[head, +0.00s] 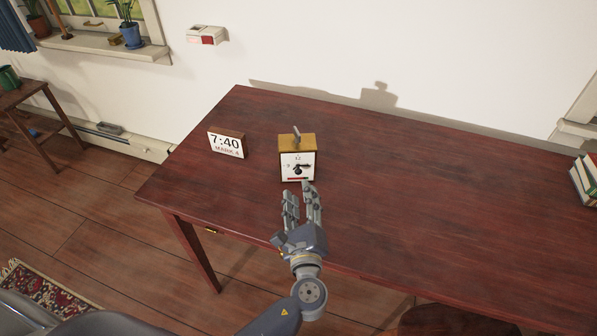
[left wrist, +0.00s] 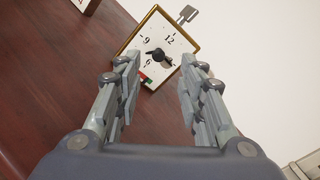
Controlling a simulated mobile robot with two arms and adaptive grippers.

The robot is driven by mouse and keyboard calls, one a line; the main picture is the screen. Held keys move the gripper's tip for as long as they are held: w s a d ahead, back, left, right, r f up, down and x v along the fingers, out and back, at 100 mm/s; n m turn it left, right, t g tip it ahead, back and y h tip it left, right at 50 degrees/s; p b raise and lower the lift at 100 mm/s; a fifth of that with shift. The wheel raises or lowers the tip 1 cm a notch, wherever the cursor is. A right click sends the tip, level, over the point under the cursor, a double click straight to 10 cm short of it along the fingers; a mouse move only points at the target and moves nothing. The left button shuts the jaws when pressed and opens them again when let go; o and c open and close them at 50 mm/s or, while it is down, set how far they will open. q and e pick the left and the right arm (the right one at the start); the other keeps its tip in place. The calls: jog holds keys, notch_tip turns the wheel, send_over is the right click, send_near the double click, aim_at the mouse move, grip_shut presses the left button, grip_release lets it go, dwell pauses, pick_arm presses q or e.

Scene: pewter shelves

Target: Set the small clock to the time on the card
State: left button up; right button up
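The small clock (head: 297,142) is a wooden-topped box with a white dial and a grey key-like piece on top. It stands on the table. In the left wrist view the clock (left wrist: 180,42) appears tilted, with 12, 9 and 6 readable and dark hands around a dark centre; their exact reading is unclear. The card (head: 226,144) stands left of the clock and reads 7:40, with smaller text below. My left gripper (head: 299,191) is just in front of the clock's face, fingers apart and empty. In the left wrist view the gripper (left wrist: 161,65) frames the lower dial. My right gripper is out of view.
The dark red table (head: 430,190) is mostly clear to the right of the clock. Books (head: 584,180) sit at its far right. A stool (head: 450,322) is at the front edge. A red-and-white box (head: 206,35) is on the wall behind.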

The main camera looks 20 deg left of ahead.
aim_at(299, 173)
pick_arm(q)
jog(key=x, duration=0.7)
jog(key=shift+w+a+f+p, duration=0.15)
jog(key=shift+w+p, duration=0.1)
jog(key=shift+p, duration=0.05)
grip_shut()
